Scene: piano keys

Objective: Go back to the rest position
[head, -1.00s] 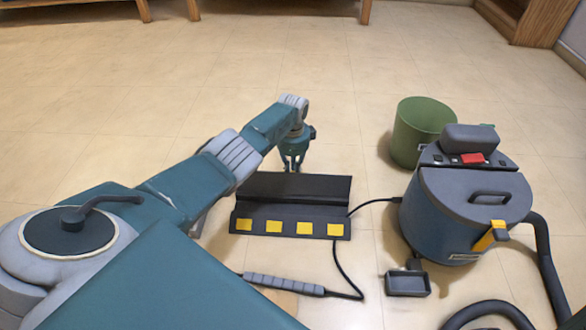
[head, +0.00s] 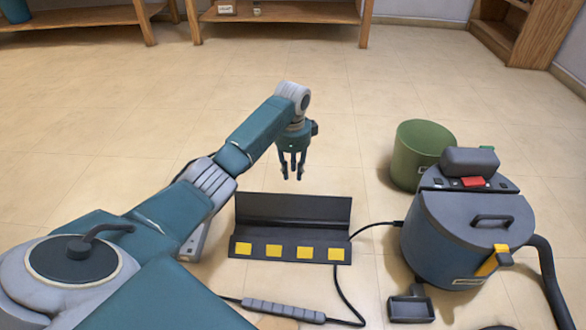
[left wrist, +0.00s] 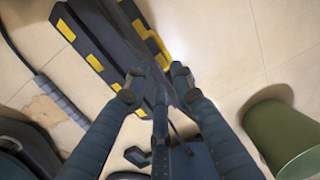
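My left gripper (head: 292,172) hangs in the air with its fingers pointing down, apart and empty. In the head view it appears just above the back edge of the black piano-key stand (head: 292,210). The stand has a row of several yellow squares along its front. In the left wrist view the left gripper's fingertips (left wrist: 156,80) are spread, and the black stand with yellow blocks (left wrist: 97,38) lies beyond them, apart from the fingers. My right gripper is not in view.
A green bin (head: 421,153) and a blue-grey canister vacuum (head: 470,235) with a hose stand right of the stand. A cable with a grey power strip (head: 283,310) lies in front. Wooden shelves (head: 278,12) line the back. Open tiled floor lies behind.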

